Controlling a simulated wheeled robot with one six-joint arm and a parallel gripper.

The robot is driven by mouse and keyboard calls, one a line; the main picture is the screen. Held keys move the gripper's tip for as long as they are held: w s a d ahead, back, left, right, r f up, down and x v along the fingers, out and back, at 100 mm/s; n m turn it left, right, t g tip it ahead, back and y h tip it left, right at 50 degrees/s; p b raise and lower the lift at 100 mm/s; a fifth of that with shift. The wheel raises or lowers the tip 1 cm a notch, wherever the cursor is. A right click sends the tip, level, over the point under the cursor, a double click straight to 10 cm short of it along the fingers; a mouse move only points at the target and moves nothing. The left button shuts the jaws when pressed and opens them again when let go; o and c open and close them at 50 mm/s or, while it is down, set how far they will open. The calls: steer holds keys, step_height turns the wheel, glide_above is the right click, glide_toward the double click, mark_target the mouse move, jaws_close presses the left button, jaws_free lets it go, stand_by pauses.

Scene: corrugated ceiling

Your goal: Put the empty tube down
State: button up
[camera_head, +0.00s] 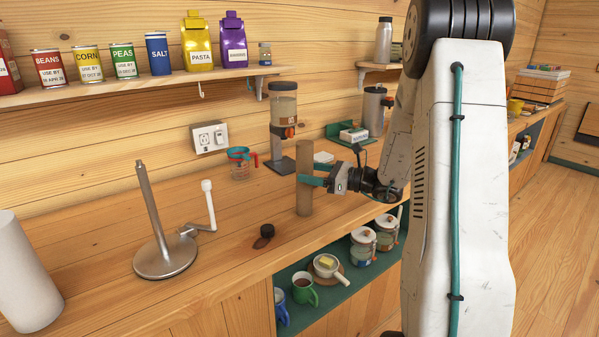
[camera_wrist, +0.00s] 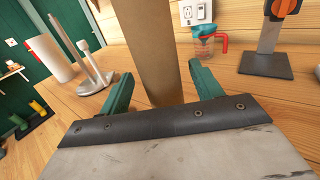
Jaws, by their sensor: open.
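The empty tube (camera_head: 304,160) is a plain brown cardboard cylinder. It stands upright on the wooden counter in the head view, near the counter's front edge. In the wrist view the tube (camera_wrist: 152,50) rises between my two green fingers. In the wrist view the fingers of my gripper (camera_wrist: 160,92) are spread, with a gap showing beside the tube. The tube's base is partly hidden by the gripper in the wrist view.
A metal paper-towel stand (camera_head: 165,254) and a white roll (camera_head: 24,275) are at left. A dispenser (camera_head: 283,120) and a measuring cup (camera_head: 240,163) stand behind. A shelf with mugs (camera_head: 303,290) is below.

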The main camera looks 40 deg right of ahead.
steer(key=v, duration=0.7)
steer(key=s+a+r+n+g, duration=0.2)
steer(key=s+a+n+g, duration=0.15)
steer(key=a, duration=0.35)
steer(key=s+a+r+n+g+y, duration=0.1)
steer(key=s+a+r+n+g, duration=0.1)
steer(key=a+n+g, duration=0.45)
steer(key=s+a+r+n+g, duration=0.1)
steer(key=s+a+n, duration=0.2)
steer(key=a, duration=0.6)
steer(key=s+a+r+n+g+h, duration=0.1)
steer(key=s+a+n+g+h, duration=0.1)
steer(key=s+n+h, duration=0.9)
steer(key=s+n, duration=0.4)
steer(key=s, duration=0.3)
steer(key=shift+a+n+h, duration=0.15)
steer(key=shift+n+h, duration=0.15)
steer(key=shift+n, duration=0.1)
